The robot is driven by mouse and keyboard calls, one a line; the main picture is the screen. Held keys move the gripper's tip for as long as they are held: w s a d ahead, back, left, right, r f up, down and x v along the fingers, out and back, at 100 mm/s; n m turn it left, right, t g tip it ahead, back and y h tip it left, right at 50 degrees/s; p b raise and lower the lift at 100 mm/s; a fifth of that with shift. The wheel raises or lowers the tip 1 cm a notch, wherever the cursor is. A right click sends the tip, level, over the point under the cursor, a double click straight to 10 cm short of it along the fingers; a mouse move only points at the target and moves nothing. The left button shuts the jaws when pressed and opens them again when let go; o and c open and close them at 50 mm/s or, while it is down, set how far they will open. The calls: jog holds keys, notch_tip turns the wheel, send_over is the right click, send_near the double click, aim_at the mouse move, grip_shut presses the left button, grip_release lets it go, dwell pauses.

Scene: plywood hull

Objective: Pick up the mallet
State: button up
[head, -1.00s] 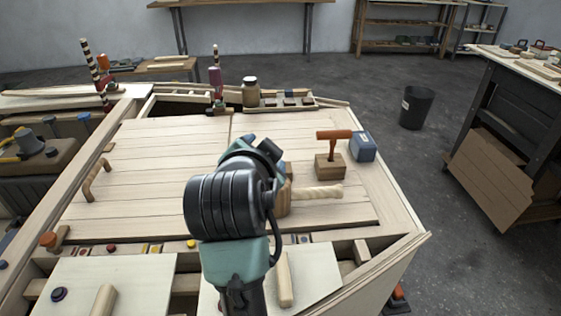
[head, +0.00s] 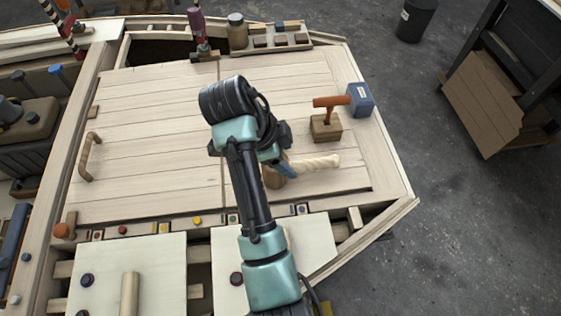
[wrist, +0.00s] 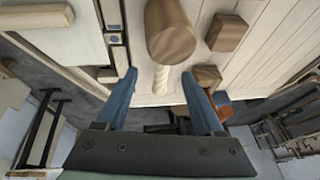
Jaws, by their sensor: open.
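The mallet lies on its side on the planked deck, with a brown wooden head (head: 273,179) and a pale twisted handle (head: 318,163) pointing right. My gripper (head: 285,168) is at the mallet, over the area where head and handle meet, and partly hides it. In the wrist view the mallet's round head (wrist: 170,30) is at the top centre. Its handle (wrist: 160,78) runs down from it between the two spread blue fingers of my gripper (wrist: 159,75). The gripper is open, with visible gaps on both sides of the handle. I cannot tell the height of the fingers over the deck.
A wooden block (head: 326,127) with an orange-brown handled tool (head: 331,102) stands behind the mallet, beside a blue-grey box (head: 360,100). A jar (head: 237,31) and a tray of small blocks (head: 290,40) are at the back. The left deck planks are mostly clear.

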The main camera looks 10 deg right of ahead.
aim_at(299, 164)
jog(key=x, duration=0.3)
jog(key=shift+d+f, duration=0.1)
jog(key=shift+f, duration=0.15)
jog(key=shift+w+x, duration=0.15)
jog(key=shift+x, duration=1.2)
jog(key=shift+w+x, duration=0.2)
jog(key=shift+x, duration=1.15)
jog(key=shift+d+r, duration=0.15)
jog(key=shift+c, duration=0.3)
grip_shut()
